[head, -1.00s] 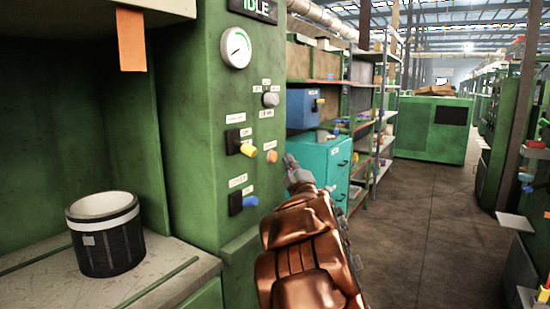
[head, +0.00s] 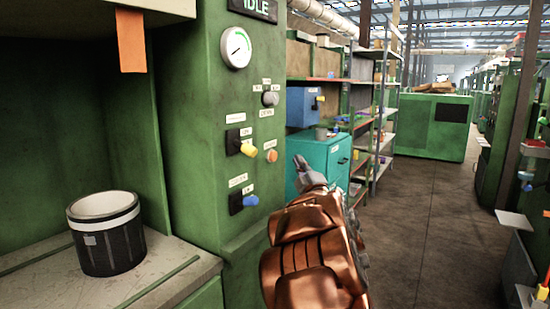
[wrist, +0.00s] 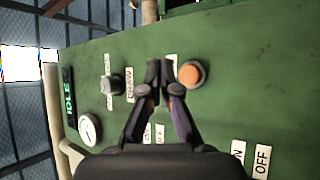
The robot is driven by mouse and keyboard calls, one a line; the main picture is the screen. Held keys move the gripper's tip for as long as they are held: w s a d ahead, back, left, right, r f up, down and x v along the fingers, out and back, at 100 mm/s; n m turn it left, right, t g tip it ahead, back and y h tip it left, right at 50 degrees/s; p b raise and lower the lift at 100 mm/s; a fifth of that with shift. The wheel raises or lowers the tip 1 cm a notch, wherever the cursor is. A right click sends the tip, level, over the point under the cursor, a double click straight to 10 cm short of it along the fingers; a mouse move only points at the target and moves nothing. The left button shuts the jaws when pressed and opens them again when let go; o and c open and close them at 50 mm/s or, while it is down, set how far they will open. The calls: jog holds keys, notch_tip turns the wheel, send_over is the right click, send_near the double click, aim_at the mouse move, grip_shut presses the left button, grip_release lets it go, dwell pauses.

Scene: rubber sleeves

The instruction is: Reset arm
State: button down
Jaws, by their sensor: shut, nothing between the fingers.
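My gripper (head: 298,162) is at the end of my copper-coloured arm, to the right of the green machine's control panel (head: 205,130) in the head view. In the wrist view my gripper (wrist: 159,68) has its fingers together with nothing between them. The orange button (wrist: 193,74) shows just right of the fingertips there, apart from them as far as I can tell. The orange button (head: 271,156) also shows in the head view, with a yellow knob (head: 248,149), a blue knob (head: 250,201) and a grey knob (head: 270,98).
A black and white cylinder (head: 106,240) stands on the machine's ledge (head: 40,285) at left. A teal cabinet (head: 318,155), a blue box (head: 303,106) and shelves (head: 383,110) stand behind my gripper. The aisle floor (head: 430,220) is open to the right.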

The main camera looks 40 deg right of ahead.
dwell(0.3)
jog(key=s+a+f+m+g+y, duration=0.25)
jog(key=a+f+m+g, duration=0.75)
jog(key=a+f, duration=0.6)
jog(key=s+a+f+g+y, duration=0.3)
jog(key=s+a+f+g, duration=0.25)
jog(key=s+a, duration=0.5)
jog(key=s+a+f+g+y, duration=0.2)
jog(key=s+a+f+g, duration=0.2)
jog(key=s+a+f, duration=0.5)
jog(key=s+a+r+g+y, duration=0.1)
jog(key=s+a+g, duration=0.1)
jog(key=s+a, duration=0.35)
jog(key=s+a+r+g+y, duration=0.1)
jog(key=s+a+g, duration=0.15)
jog(key=s, duration=0.55)
notch_tip(320, 180, up, 24)
jog(key=s+t+p, duration=0.1)
jog(key=p, duration=2.2)
jog(key=shift+a+r, duration=0.25)
jog(key=shift+a, duration=0.05)
